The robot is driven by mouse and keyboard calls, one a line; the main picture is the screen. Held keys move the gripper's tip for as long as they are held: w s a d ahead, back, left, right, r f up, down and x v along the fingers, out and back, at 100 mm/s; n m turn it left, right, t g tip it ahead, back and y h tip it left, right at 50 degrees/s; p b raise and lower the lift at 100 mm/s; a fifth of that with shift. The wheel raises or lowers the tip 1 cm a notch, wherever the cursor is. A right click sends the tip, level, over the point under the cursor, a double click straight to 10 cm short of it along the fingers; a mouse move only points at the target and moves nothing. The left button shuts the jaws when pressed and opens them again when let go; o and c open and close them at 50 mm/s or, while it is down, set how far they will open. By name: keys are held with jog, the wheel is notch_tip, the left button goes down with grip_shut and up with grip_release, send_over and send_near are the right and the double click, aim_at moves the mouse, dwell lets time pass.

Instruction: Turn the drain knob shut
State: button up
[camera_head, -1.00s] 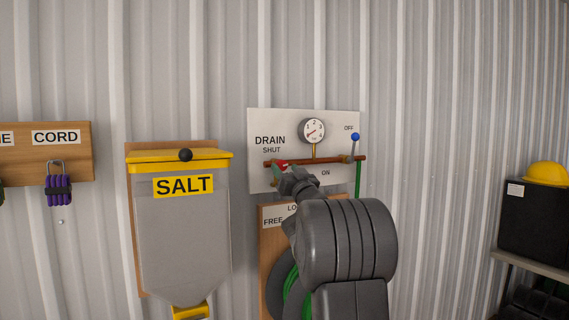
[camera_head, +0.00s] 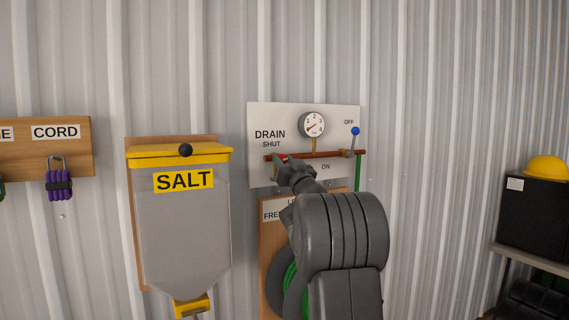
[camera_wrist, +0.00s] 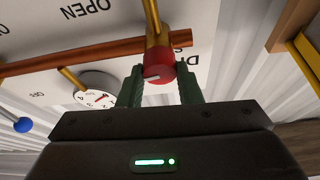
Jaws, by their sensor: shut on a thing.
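The red drain knob (camera_wrist: 160,73) sits on a brass stem at the copper pipe, with a pale mark on its face. In the wrist view my gripper (camera_wrist: 160,88) has its two green fingers on either side of the knob, shut on it. In the head view my gripper (camera_head: 286,168) is at the left end of the pipe, under the "DRAIN SHUT" lettering, and mostly hides the knob (camera_head: 281,158). The mark's exact direction against the lettering is hard to tell.
A gauge (camera_head: 314,124) and a blue-tipped lever (camera_head: 355,131) share the white panel (camera_head: 300,113). A grey salt bin (camera_head: 183,225) hangs close on the left. A hose reel (camera_head: 290,281) is below. A yellow helmet (camera_head: 547,167) sits on a black box at right.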

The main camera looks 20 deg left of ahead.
jog(key=n+g+y, duration=0.1)
jog(key=n, duration=0.2)
jog(key=n+g+y, duration=0.1)
jog(key=n, duration=0.1)
jog(key=shift+w+d+n, duration=0.1)
jog(key=shift+n, duration=0.3)
jog(key=n+g, duration=0.1)
jog(key=n, duration=0.2)
jog(key=n+g+p, duration=0.1)
jog(key=n+g, duration=0.1)
jog(key=n, duration=0.1)
jog(key=shift+r+y, duration=0.1)
jog(key=shift+y, duration=0.3)
jog(key=n+g+p, duration=0.1)
jog(key=n, duration=0.1)
jog(key=n+g+p, duration=0.1)
jog(key=n, duration=0.1)
jog(key=shift+w+r+n+g, duration=0.1)
jog(key=shift+n+g, duration=0.2)
jog(key=shift+n, duration=0.1)
jog(key=shift+n+g+h+p, duration=0.5)
jog(key=shift+n+g+p, duration=0.3)
jog(key=shift+n, duration=1.3)
jog(key=o, duration=1)
jog(key=shift+c, duration=0.2)
